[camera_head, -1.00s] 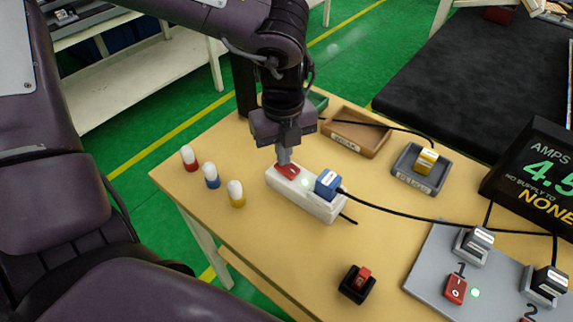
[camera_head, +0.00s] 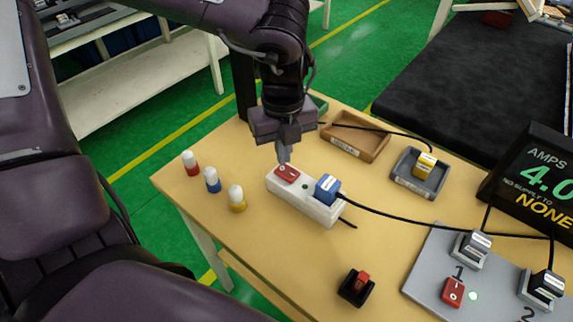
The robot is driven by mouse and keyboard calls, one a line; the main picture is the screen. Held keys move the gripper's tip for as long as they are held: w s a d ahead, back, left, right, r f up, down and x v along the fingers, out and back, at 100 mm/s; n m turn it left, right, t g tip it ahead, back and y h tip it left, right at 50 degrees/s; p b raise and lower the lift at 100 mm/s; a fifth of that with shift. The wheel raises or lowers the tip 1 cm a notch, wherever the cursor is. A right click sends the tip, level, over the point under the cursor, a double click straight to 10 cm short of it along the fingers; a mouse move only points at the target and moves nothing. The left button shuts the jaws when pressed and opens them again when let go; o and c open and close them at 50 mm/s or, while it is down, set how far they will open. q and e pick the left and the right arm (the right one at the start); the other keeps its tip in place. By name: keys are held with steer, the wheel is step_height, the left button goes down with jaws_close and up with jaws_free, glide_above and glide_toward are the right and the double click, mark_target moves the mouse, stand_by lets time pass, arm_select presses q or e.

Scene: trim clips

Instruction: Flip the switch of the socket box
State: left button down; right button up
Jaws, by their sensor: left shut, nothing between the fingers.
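The white socket box (camera_head: 318,208) lies on the tan table, with a red rocker switch (camera_head: 287,173) at its left end. A blue plug (camera_head: 327,188) sits in the box's right end, with a black cable running right. My left gripper (camera_head: 284,157) is shut and empty, pointing down just above the switch's far edge. I cannot tell whether its tips touch the switch. My right gripper is not in view.
Red, blue and yellow white-topped pegs (camera_head: 212,179) stand left of the box. A brown tray (camera_head: 356,137), a grey tray (camera_head: 418,172) with a yellow plug, a black-based red switch (camera_head: 357,287), a grey numbered panel (camera_head: 425,275) and a display (camera_head: 538,182) reading 4.0 surround it.

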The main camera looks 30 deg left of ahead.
mark_target(283, 170)
arm_select(q)
steer(key=shift+r+p, duration=1.15)
steer(key=shift+r, duration=1.05)
steer(key=shift+f, duration=0.1)
